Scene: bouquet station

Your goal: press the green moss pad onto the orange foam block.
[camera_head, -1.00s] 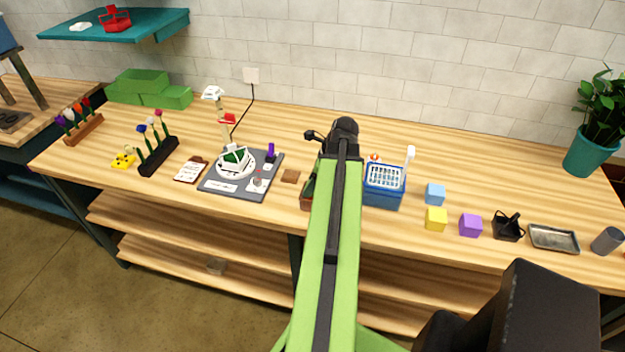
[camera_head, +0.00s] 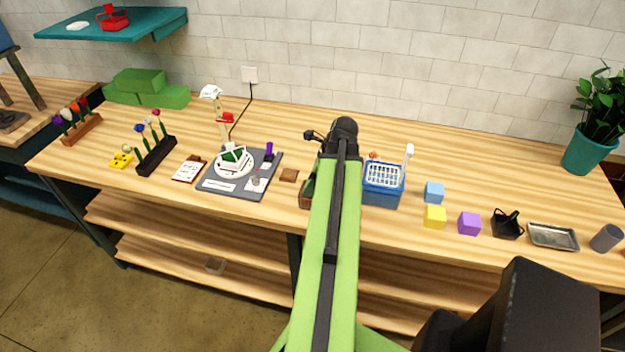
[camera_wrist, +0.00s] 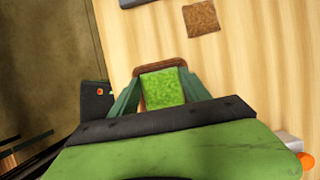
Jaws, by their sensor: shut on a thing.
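The green moss pad (camera_wrist: 163,88) shows in the wrist view between my two fingers, at the near side of a brown-rimmed tray (camera_wrist: 152,68). My gripper (camera_wrist: 162,84) is shut on the pad. I cannot tell whether the pad is clear of the tray. In the head view my arm hides the gripper and pad; part of the tray (camera_head: 305,199) shows left of the arm. No orange foam block is clearly visible. A sliver of orange (camera_head: 623,253) shows at the right edge, and an orange round shape (camera_wrist: 305,166) at the wrist view's lower right; I cannot identify either.
A blue basket (camera_head: 382,193) stands just right of my arm. Blue (camera_head: 434,192), yellow (camera_head: 435,217) and purple (camera_head: 469,223) blocks sit further right, then a black holder (camera_head: 507,225) and metal tray (camera_head: 540,236). A brown square (camera_head: 289,175) and grey board (camera_head: 230,187) lie left.

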